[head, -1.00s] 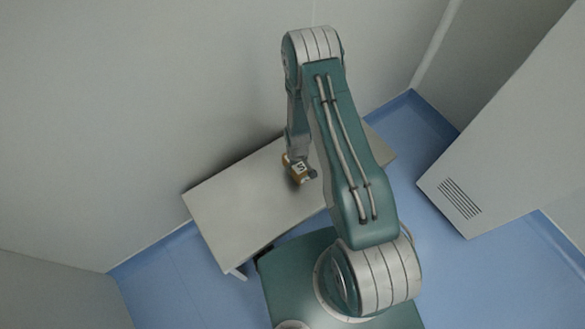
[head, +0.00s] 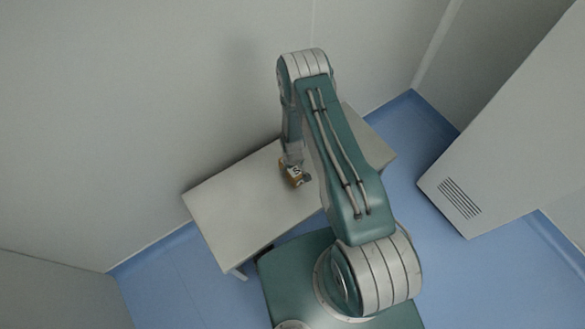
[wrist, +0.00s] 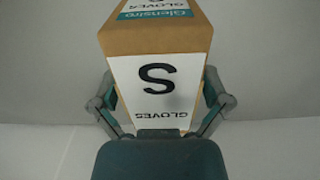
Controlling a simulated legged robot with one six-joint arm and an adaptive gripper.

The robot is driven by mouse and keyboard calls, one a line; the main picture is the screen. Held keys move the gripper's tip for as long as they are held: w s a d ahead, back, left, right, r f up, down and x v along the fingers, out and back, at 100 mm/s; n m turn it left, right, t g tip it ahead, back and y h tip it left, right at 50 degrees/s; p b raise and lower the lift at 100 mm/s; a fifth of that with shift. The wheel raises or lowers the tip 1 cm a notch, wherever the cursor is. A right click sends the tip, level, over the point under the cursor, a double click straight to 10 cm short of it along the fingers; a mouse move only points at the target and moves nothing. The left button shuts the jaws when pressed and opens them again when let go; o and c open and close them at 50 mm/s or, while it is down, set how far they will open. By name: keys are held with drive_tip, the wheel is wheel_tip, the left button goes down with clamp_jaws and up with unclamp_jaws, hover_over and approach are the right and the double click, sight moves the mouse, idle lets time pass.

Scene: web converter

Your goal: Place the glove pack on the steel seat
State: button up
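The glove pack (head: 291,177) is a small brown box with a white label. In the wrist view the pack (wrist: 157,88) fills the middle, its label reading "S" and "GLOVES". My gripper (head: 295,170) is shut on it, with one finger on each side of the box in the wrist view. The steel seat (head: 235,214) is a flat pale grey bench against the wall. The pack is over the seat's middle in the head view. I cannot tell whether its underside touches the seat.
The grey wall (head: 130,110) stands directly behind the seat. A grey cabinet with a slotted vent (head: 459,198) stands at the right. Blue floor (head: 180,285) shows in front of and around the seat. The seat's left part is bare.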

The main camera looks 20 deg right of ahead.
drive_tip(key=shift+r, duration=0.1)
wheel_tip(320, 180, up, 12)
drive_tip(key=shift+f, duration=0.1)
wheel_tip(320, 180, up, 31)
drive_tip(key=s+m+t, duration=0.1)
drive_tip(key=m+t, duration=0.1)
drive_tip(key=t, duration=0.1)
drive_tip(key=s+r+m+t, duration=0.1)
drive_tip(key=s+r+t, duration=0.1)
drive_tip(key=s+r, duration=1.4)
drive_tip(key=s, duration=0.4)
drive_tip(key=shift+r+m+t, duration=0.3)
drive_tip(key=shift+r, duration=0.1)
